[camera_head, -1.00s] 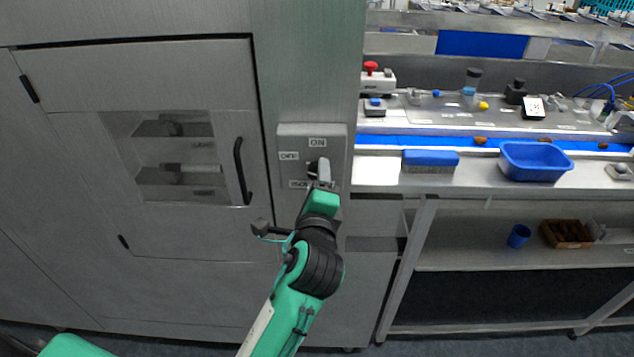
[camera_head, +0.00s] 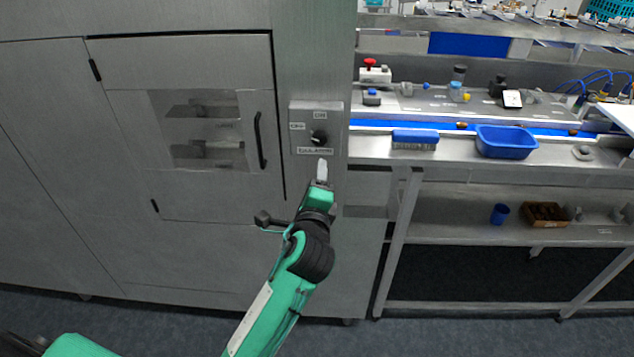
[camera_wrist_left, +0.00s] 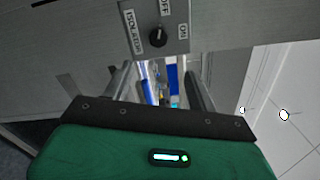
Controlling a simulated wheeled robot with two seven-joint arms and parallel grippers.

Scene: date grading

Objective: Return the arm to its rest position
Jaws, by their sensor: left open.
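My left arm is green and black and reaches up from the bottom of the head view. Its gripper (camera_head: 322,170) is open and empty, just below the isolator switch panel (camera_head: 301,140) on the steel cabinet. The black rotary knob (camera_head: 319,137) is apart from the fingers. In the left wrist view, the knob (camera_wrist_left: 158,37) is beyond the two parted fingers (camera_wrist_left: 160,85), with nothing between them. My right gripper is not in view.
The steel cabinet door (camera_head: 185,170) with its black handle (camera_head: 260,140) is left of the arm. To the right stands a steel bench with a blue belt, a blue tub (camera_head: 506,142) and a blue brush (camera_head: 415,139). A lower shelf (camera_head: 450,232) holds a blue cup (camera_head: 500,214).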

